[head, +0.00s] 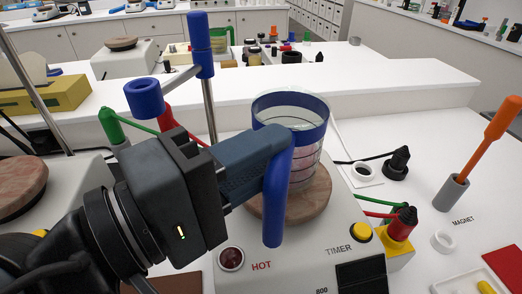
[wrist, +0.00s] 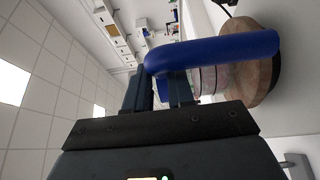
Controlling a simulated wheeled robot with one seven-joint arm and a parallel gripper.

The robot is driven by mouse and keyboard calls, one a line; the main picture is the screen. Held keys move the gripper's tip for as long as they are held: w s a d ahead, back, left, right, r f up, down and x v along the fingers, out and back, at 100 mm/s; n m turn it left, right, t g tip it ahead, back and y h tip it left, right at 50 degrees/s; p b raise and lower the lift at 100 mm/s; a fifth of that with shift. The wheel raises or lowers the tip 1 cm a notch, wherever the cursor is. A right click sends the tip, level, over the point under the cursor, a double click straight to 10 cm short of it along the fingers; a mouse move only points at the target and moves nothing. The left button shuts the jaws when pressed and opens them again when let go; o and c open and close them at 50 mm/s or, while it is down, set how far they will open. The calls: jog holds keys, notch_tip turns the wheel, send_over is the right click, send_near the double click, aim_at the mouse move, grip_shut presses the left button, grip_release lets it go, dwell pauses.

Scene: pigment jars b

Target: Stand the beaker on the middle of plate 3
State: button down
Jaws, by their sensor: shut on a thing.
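The beaker (head: 290,110) is clear glass with a blue rim band, pale rings and a blue handle (head: 277,195). It looks upright over a round brown plate (head: 318,205) on a white hotplate unit with HOT and TIMER marks. My gripper (head: 262,168) is shut on the handle, to the left of the glass. In the wrist view the handle (wrist: 215,50) crosses in front of my fingers (wrist: 162,90), and the glass is mostly hidden behind it. The beaker's base is close to the plate; whether they touch I cannot tell. No plate number is readable.
A blue-clamped metal stand (head: 209,100) rises behind my gripper. A green-handled tool (head: 110,125) is at left, another brown plate (head: 20,188) at far left. To the right are a black stopper (head: 397,163), a yellow block (head: 397,250) and an orange-handled tool (head: 485,140) in a grey holder.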

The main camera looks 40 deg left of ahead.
jog(key=shift+f, duration=0.5)
dwell(0.4)
jog(key=c, duration=0.9)
grip_release()
jog(key=shift+s, duration=0.1)
